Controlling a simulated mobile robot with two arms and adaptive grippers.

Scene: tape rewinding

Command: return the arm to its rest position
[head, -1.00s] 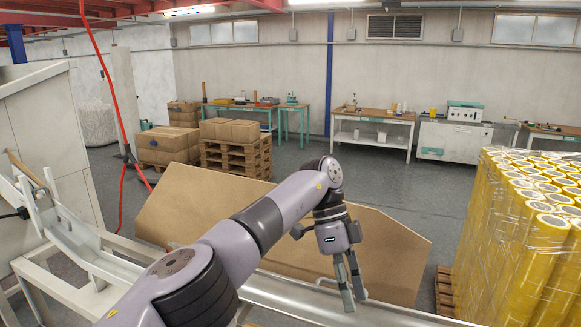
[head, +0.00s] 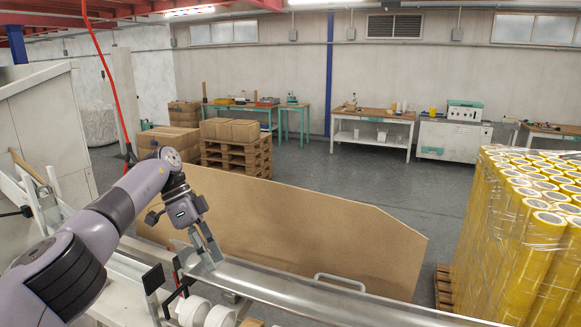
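My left arm comes in from the lower left, bends at the elbow and points its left gripper (head: 213,264) down. The two grey fingers sit close together at the near side of the brown board, over the left part of the metal trough (head: 300,288). I see nothing held between the fingers, but the gap between them is too small to judge. My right gripper is not in view.
A large brown board (head: 310,230) stands behind the trough, with a metal handle (head: 340,281) in front. White rolls (head: 193,311) lie below the trough. Wrapped yellow rolls (head: 530,240) stand at right. A white machine cabinet (head: 45,125) is at left. Open floor lies beyond the board.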

